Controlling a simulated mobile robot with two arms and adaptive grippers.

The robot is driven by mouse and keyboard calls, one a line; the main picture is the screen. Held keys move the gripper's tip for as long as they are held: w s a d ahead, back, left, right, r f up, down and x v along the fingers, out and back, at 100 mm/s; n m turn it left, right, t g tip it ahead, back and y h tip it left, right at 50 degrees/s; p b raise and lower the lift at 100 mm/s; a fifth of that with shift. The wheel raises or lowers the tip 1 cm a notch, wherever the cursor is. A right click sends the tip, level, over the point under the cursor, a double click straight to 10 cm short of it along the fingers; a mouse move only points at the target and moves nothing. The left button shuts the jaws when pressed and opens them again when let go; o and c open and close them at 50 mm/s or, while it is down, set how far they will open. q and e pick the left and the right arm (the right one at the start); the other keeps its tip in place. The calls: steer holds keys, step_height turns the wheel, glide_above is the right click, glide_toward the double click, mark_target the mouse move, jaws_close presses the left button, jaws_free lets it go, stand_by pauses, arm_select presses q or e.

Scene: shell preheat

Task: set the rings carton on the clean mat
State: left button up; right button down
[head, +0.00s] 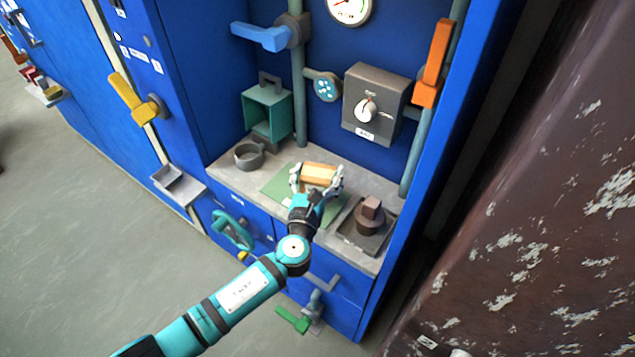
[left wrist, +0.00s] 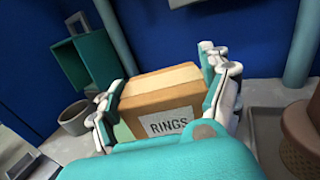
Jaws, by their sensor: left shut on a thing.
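The rings carton (head: 319,176) is a small tan box with a pale strip along its top. In the left wrist view the carton (left wrist: 162,98) shows a white label reading RINGS. My left gripper (head: 316,180) is shut on it, with one finger on each side. The green clean mat (head: 277,186) lies on the grey counter beneath and around the carton. Whether the carton's underside touches the mat is hidden by the gripper. My right gripper is in neither view.
A grey cup (head: 249,154) and an open teal box (head: 267,112) stand at the left of the counter. A grey control box (head: 373,103) hangs on the back wall above.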

arm_select(q)
steer(key=shift+w+f, duration=0.2)
steer(key=shift+w, duration=0.05)
steer(key=shift+f+b, duration=0.6)
steer(key=shift+f, duration=0.95)
steer(key=o, duration=0.7)
steer(key=shift+f, duration=0.2)
steer(key=o, duration=0.4)
steer(key=shift+r, duration=0.1)
